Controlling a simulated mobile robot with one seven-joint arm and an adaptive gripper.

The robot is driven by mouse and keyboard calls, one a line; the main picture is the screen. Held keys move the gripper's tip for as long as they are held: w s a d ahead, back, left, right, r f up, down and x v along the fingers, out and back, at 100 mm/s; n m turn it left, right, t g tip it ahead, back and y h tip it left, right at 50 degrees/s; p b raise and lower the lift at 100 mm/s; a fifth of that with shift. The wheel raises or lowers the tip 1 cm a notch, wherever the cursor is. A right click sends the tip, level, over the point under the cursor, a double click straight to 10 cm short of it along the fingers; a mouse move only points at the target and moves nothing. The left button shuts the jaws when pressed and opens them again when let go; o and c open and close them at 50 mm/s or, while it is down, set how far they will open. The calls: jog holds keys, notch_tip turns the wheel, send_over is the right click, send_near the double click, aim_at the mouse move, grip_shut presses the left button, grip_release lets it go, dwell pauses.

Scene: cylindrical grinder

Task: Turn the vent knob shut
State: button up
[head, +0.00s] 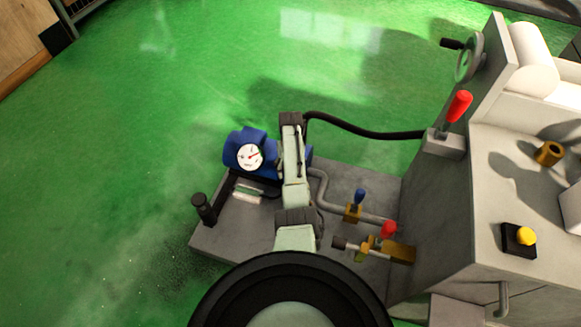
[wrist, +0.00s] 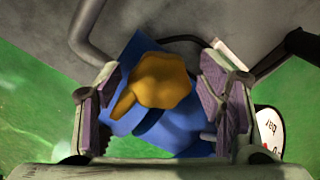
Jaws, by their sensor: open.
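The vent knob (wrist: 162,82) looks orange-yellow and lobed, with a pointed arm towards lower left. It sits on the blue pump body (wrist: 180,130) in the wrist view. My gripper (wrist: 160,92) is open, with one purple-padded finger to the left of the knob and one to the right. Gaps show between the knob and both pads, so it is not gripped. In the head view the blue pump (head: 240,142) is partly behind my arm, and the knob and my fingers are hidden there.
A white pressure gauge (head: 250,156) faces out from the pump, close to my right finger in the wrist view (wrist: 268,128). A black hose (head: 365,133), grey pipe (head: 322,190), blue-handled valve (head: 354,208) and red-handled valve (head: 386,236) lie to the right. Green floor is clear left.

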jog(key=shift+r, duration=0.1)
notch_tip(320, 180, up, 12)
dwell(0.5)
